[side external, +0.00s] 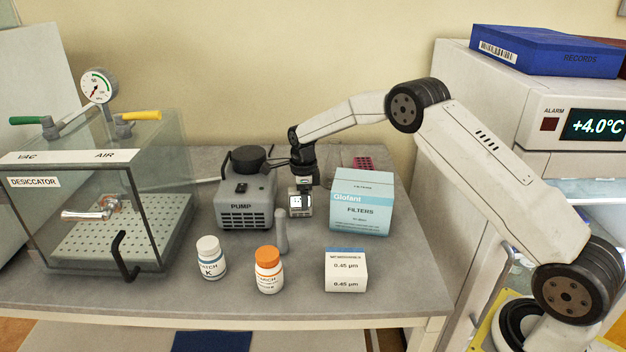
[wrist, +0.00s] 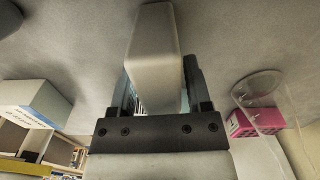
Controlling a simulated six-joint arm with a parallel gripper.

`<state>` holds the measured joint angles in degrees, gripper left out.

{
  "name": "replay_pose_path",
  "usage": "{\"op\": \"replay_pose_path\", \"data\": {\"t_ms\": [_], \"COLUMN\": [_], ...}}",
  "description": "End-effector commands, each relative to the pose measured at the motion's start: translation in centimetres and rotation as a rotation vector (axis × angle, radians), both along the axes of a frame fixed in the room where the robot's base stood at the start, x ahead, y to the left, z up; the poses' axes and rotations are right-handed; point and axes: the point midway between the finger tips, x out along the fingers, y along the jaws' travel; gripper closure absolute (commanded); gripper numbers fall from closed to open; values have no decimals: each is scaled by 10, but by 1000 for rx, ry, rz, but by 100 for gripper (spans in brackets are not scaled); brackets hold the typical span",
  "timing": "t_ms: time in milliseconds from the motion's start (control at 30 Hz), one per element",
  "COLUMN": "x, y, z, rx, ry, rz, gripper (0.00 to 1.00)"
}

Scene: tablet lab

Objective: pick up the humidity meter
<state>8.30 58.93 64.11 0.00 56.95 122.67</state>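A small grey device with a lit white display, which I take as the humidity meter (side external: 300,202), is directly below my gripper (side external: 301,184) in the side view, right of the pump. In the wrist view, a pale, smooth block-like body (wrist: 154,50), probably the same meter, lies between the two dark fingers of my gripper (wrist: 160,95). The fingers are close along both sides of it. I cannot tell whether they press on it, or whether the meter touches the bench.
The pump (side external: 246,200) is close on the left, the filters box (side external: 361,205) on the right. A grey rod (side external: 281,232) stands just in front. Two bottles, white-capped (side external: 210,258) and orange-capped (side external: 268,271), and a small carton (side external: 346,271) line the bench front. The desiccator (side external: 150,255) is left.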

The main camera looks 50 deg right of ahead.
Motion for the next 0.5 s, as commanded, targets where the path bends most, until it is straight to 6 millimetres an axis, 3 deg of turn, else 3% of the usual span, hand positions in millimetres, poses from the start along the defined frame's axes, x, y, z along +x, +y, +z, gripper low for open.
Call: {"op": "replay_pose_path", "data": {"t_ms": [33, 167, 500], "x": [0, 0, 0], "y": [0, 0, 0], "z": [0, 0, 2], "rx": [0, 0, 0], "ry": [0, 0, -1], "rz": [0, 0, 0], "gripper": [56, 98, 100]}}
